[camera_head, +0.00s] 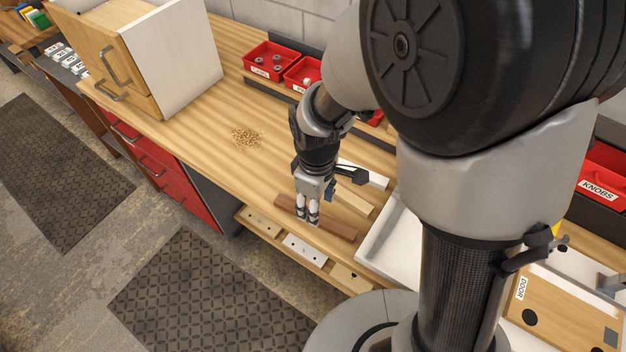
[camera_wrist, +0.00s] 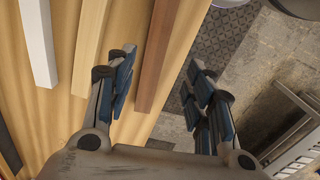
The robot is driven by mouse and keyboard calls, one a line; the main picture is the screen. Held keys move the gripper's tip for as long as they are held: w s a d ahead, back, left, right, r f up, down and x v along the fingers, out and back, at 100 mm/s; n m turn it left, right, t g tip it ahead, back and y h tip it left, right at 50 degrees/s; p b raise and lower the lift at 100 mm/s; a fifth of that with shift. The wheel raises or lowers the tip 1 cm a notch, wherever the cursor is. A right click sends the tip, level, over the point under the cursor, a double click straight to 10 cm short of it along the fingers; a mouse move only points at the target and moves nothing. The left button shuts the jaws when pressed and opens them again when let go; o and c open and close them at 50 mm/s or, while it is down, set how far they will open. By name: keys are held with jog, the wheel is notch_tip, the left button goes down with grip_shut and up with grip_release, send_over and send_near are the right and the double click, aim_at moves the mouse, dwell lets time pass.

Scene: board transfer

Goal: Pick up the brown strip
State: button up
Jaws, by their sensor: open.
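The brown strip (camera_head: 337,229) lies flat near the front edge of the wooden bench. My gripper (camera_head: 307,219) points down at the strip, over its middle part, and hides some of it. In the wrist view the brown strip (camera_wrist: 166,45) runs between the two fingers of my gripper (camera_wrist: 160,72), closer to the left finger. The fingers are apart and hold nothing. I cannot tell how high the fingertips are above the bench.
A pale wood strip (camera_head: 353,203) and a white strip (camera_head: 368,176) lie behind the brown one. A white tray (camera_head: 378,238) stands to the right. Left are wood shavings (camera_head: 246,138) and a cabinet (camera_head: 180,55). Red bins (camera_head: 268,63) line the back.

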aim_at(329, 224)
jog(key=f+b, duration=0.1)
jog(key=f, duration=0.1)
jog(key=f+b, duration=0.1)
jog(key=f, duration=0.1)
jog(key=f+b, duration=0.1)
jog(key=f, duration=0.2)
jog(key=shift+w+d, duration=0.15)
jog(key=shift+w, duration=0.2)
jog(key=shift+r, duration=0.15)
jog(key=shift+c, duration=0.3)
grip_shut()
